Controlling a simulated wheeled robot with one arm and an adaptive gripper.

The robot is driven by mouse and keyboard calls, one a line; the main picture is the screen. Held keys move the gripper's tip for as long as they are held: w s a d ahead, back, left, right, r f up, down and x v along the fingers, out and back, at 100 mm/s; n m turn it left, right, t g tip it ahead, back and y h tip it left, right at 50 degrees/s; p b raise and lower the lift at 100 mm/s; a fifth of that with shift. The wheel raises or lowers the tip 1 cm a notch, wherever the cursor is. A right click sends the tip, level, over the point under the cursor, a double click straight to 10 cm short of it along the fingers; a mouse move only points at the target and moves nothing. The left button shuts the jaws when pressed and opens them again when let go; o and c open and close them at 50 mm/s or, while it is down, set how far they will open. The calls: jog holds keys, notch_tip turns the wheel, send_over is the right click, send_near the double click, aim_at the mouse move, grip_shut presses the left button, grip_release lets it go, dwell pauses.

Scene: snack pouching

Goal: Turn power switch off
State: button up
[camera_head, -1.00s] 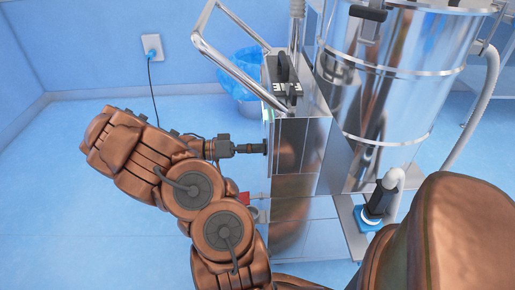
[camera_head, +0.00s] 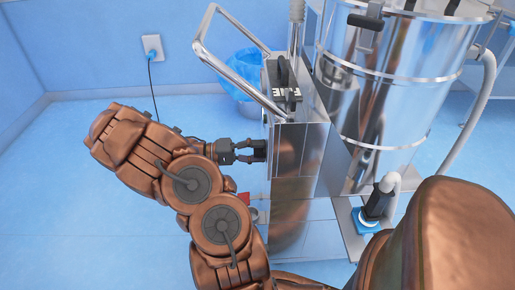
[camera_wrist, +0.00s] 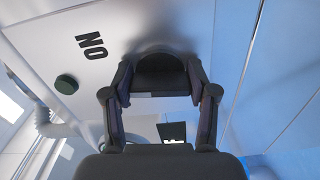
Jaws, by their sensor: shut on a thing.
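The power switch is a dark rounded knob (camera_wrist: 160,66) on the pale panel of the machine, at the top middle of the wrist view. My gripper (camera_wrist: 160,88) is shut on it, with one finger at each side. In the head view my gripper (camera_head: 252,151) reaches from the left to the side of the metal control box (camera_head: 299,150). The knob itself is mostly hidden there by the fingers. Black "ON" lettering (camera_wrist: 90,46) shows upside down left of the knob. The switch's exact setting cannot be told.
A bent metal handle (camera_head: 236,71) rises above the box. A large steel drum (camera_head: 385,90) stands to the right. A blue-lined bin (camera_head: 244,72) is behind. Open floor (camera_head: 60,200) lies at left.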

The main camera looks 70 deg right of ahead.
jog(key=n+p, duration=0.1)
jog(key=n, duration=0.1)
jog(key=n+p, duration=0.2)
jog(key=n, duration=0.1)
jog(key=shift+r+n, duration=0.25)
jog(key=shift+n, duration=0.05)
jog(key=shift+n+p, duration=1.8)
jog(key=shift+n, duration=0.5)
jog(key=shift+f, duration=0.15)
jog(key=o, duration=1.2)
jog(key=shift+c, duration=0.2)
jog(key=v, duration=1.2)
